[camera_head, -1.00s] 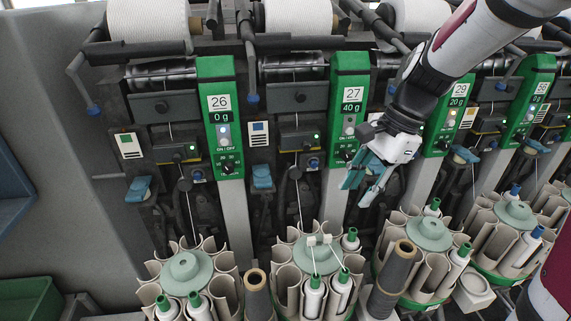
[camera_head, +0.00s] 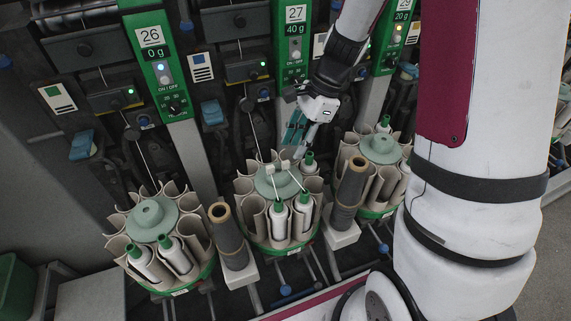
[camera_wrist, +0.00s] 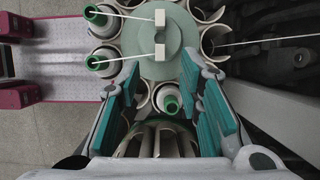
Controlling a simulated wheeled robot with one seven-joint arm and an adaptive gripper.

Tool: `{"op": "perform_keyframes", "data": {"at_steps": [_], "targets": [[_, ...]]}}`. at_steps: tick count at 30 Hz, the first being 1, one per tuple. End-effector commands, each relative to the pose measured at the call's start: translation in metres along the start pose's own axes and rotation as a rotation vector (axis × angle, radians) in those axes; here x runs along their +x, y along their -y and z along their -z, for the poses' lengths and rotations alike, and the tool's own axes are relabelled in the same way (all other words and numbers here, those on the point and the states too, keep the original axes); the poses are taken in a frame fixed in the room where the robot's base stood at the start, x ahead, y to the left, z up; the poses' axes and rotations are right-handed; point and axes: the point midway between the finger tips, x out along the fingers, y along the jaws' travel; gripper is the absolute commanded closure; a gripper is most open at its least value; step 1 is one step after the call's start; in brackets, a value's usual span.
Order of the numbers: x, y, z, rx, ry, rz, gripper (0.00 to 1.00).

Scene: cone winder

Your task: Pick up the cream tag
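Two small cream tags lie on the pale green round top (camera_head: 290,182) of the bobbin carousel below unit 27. One cream tag (camera_head: 285,165) and the other (camera_head: 270,168) sit side by side in the head view, each with a white thread leading to a green-topped bobbin. In the wrist view one tag (camera_wrist: 160,51) is nearer to my fingers and the other (camera_wrist: 160,17) is farther up the picture. My gripper (camera_head: 294,147) is open and empty, its teal finger pads (camera_wrist: 160,66) apart above the carousel's edge, close to the nearer tag.
White bobbins with green tops (camera_head: 278,218) stand in the carousel's beige slots. Dark cones on posts (camera_head: 228,238) stand either side of it. Another carousel (camera_head: 150,215) is at left, one at right. The machine panels (camera_head: 295,45) rise behind.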

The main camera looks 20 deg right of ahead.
Motion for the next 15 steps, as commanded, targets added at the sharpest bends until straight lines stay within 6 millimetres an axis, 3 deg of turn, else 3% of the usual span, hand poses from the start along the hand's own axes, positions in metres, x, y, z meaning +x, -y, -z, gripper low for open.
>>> {"op": "perform_keyframes", "data": {"at_steps": [9,15], "targets": [[0.04,-0.001,0.002,0.0,0.001,-0.004,0.67],[0.052,0.0,0.003,-0.001,0.0,-0.001,0.67]]}}
